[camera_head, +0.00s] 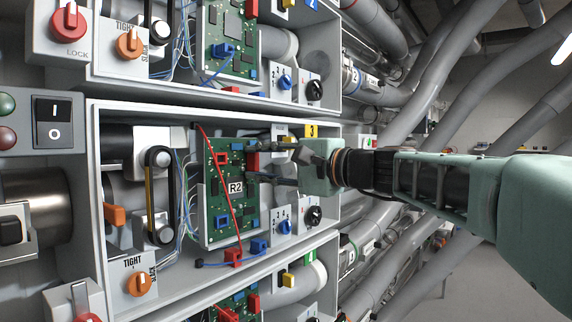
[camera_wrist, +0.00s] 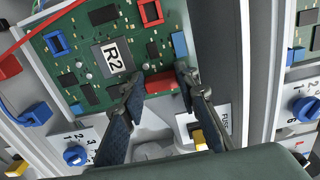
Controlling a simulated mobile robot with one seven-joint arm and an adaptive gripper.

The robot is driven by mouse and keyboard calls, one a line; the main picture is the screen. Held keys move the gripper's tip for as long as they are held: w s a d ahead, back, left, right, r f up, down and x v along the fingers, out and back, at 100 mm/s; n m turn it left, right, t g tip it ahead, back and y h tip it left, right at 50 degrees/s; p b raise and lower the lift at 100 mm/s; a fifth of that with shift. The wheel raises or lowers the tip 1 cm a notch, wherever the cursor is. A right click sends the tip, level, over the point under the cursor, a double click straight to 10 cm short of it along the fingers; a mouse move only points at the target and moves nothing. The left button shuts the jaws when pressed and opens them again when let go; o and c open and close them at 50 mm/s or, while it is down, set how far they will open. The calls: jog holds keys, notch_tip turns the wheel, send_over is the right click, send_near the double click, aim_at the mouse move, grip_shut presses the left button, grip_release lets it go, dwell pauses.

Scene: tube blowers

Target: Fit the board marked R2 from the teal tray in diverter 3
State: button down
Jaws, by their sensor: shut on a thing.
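The green board marked R2 (camera_head: 222,211) stands upright inside the open bay of diverter 3 (camera_head: 311,131), the middle bay in the head view. It also shows in the wrist view (camera_wrist: 80,55), tilted in the picture. My gripper (camera_head: 250,161) reaches in from the right and is shut at the board's right edge. In the wrist view my fingers (camera_wrist: 161,80) lie either side of a red piece on that edge. The fingers hide part of the edge, and how deep the board sits cannot be told. The teal tray is not in view.
A red lead (camera_head: 221,182) crosses in front of the board. A red plug (camera_head: 233,256) and a blue plug (camera_head: 259,246) lie at the bay's lower front. Blue (camera_head: 284,227) and black (camera_head: 313,215) knobs sit to the right. An orange TIGHT knob (camera_head: 140,285) is lower left.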

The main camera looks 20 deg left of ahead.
jog(key=shift+w+a, duration=0.1)
jog(key=shift+a, duration=0.1)
jog(key=c, duration=1.4)
grip_release()
